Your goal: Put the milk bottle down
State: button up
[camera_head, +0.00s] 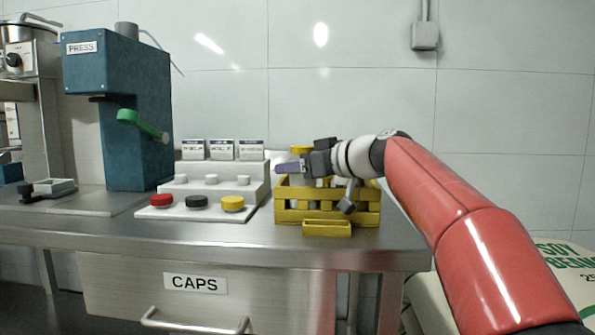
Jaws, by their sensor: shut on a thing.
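My gripper (298,166) reaches in from the right at the end of my red arm, above the yellow crate (326,218). It is shut on the milk bottle, whose yellow cap (301,149) shows just above the fingers. Most of the bottle's body is hidden by the gripper and the crate's slats. The bottle looks upright over or in the left part of the crate. I cannot tell whether its base touches the crate floor.
A white stepped cap stand (215,183) with red, black and yellow caps stands just left of the crate. A blue-green press (118,120) with a green handle is farther left. The steel table's (395,240) right edge is close to the crate.

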jog(key=shift+f, duration=0.1)
jog(key=o, duration=1.1)
jog(key=shift+o, duration=0.2)
jog(key=shift+s+d, duration=0.1)
jog(key=shift+d, duration=0.05)
jog(key=b+v, duration=0.1)
jog(key=v, duration=1)
jog(key=shift+s+d+r, duration=0.2)
jog(key=shift+d+r, duration=0.05)
jog(key=shift+r, duration=0.05)
